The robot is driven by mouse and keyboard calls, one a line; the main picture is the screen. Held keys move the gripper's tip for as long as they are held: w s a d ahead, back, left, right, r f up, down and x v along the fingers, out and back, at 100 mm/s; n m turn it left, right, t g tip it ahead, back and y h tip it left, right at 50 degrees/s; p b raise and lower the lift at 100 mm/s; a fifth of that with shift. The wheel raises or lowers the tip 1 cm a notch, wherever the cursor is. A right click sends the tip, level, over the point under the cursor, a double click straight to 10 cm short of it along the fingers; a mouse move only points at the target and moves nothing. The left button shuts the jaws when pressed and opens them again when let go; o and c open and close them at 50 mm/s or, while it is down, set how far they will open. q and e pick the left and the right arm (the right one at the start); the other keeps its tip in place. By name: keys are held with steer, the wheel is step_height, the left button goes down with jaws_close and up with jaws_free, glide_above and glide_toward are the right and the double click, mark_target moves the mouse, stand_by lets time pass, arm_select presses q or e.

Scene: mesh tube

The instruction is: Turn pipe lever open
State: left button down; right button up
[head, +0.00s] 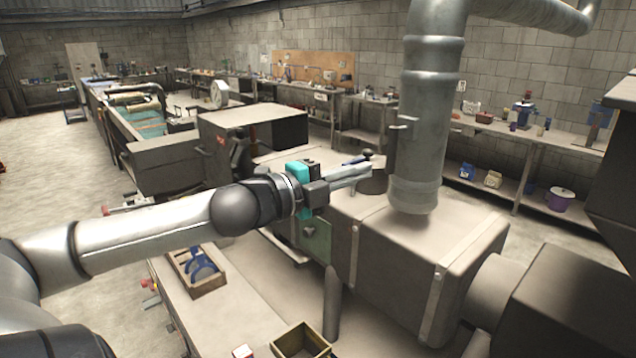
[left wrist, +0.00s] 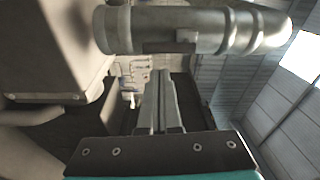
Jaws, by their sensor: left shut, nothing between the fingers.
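The large grey metal pipe (head: 428,110) rises from the duct box. A small light lever-like piece (head: 403,122) sticks out from its left side, beside a dark flat part (head: 392,150). In the left wrist view the pipe (left wrist: 235,30) lies across the top, with a small fitting (left wrist: 187,37) and a dark strip (left wrist: 168,47) on its near side. My left gripper (head: 368,172) is shut and empty, left of the pipe and lower than the lever piece. In the left wrist view its fingers (left wrist: 160,76) point toward the pipe, apart from it. My right gripper is not seen.
The beige duct box (head: 460,225) stands under the pipe. A small dark knob (head: 367,153) shows just behind my left fingertips. A wooden crate with blue items (head: 182,262) and an open box (head: 290,342) are on the front bench. Workbenches line the back wall.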

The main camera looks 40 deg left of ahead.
arm_select(q)
steer(key=p+v, duration=0.3)
steer(key=v, duration=0.4)
steer(key=shift+s, duration=0.4)
